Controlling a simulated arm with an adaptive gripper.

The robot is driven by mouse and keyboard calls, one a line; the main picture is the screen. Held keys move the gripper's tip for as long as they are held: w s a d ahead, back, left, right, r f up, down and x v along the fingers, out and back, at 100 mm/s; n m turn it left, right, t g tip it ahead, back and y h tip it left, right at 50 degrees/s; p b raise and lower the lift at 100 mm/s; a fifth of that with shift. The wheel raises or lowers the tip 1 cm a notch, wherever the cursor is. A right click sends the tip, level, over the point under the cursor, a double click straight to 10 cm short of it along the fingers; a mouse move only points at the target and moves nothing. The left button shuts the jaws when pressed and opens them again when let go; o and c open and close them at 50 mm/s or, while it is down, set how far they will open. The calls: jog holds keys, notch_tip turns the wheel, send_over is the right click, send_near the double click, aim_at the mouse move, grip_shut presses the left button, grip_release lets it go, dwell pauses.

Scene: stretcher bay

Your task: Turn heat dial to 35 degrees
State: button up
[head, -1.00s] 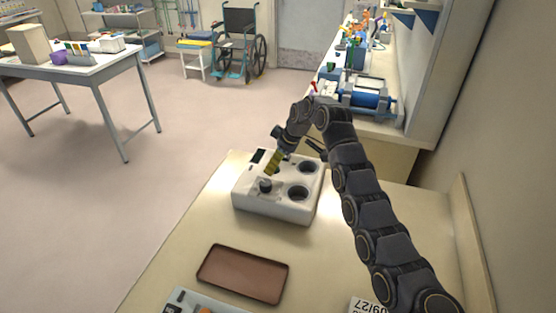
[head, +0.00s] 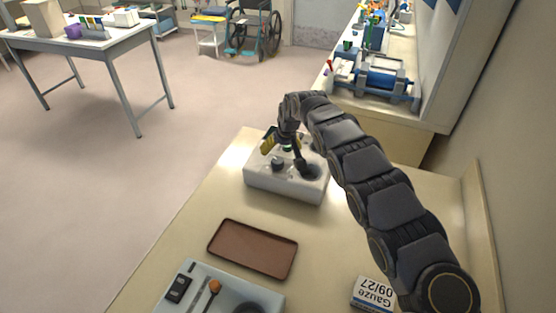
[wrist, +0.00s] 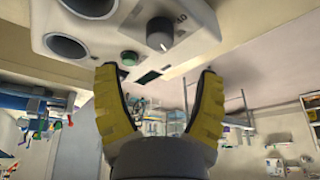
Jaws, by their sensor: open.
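A white warmer box (head: 268,184) stands at the far end of the near counter in the head view. Its top carries a dark round dial (head: 277,163), also large in the wrist view (wrist: 160,34), with a pale pointer line and a printed number that looks like 40. A green button (wrist: 128,58) and a dark display (wrist: 149,76) are beside the dial in the wrist view. My gripper (head: 268,145) is above the box, close to the dial. In the wrist view, its yellow fingers (wrist: 156,73) are spread and empty, with the dial ahead of and apart from them.
The box also has round wells (wrist: 68,48); my arm partly covers them in the head view. A brown tray (head: 253,249) lies in front, with a grey device (head: 200,295) nearer and a gauze box (head: 372,293) to its right. A wall bounds the right side.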

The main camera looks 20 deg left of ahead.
aim_at(278, 160)
jog(key=x, duration=0.6)
jog(key=shift+f, duration=0.4)
jog(key=shift+w+a+f, duration=0.1)
jog(key=shift+w+f, duration=0.15)
jog(key=shift+f, duration=0.35)
jog(key=c, duration=1.1)
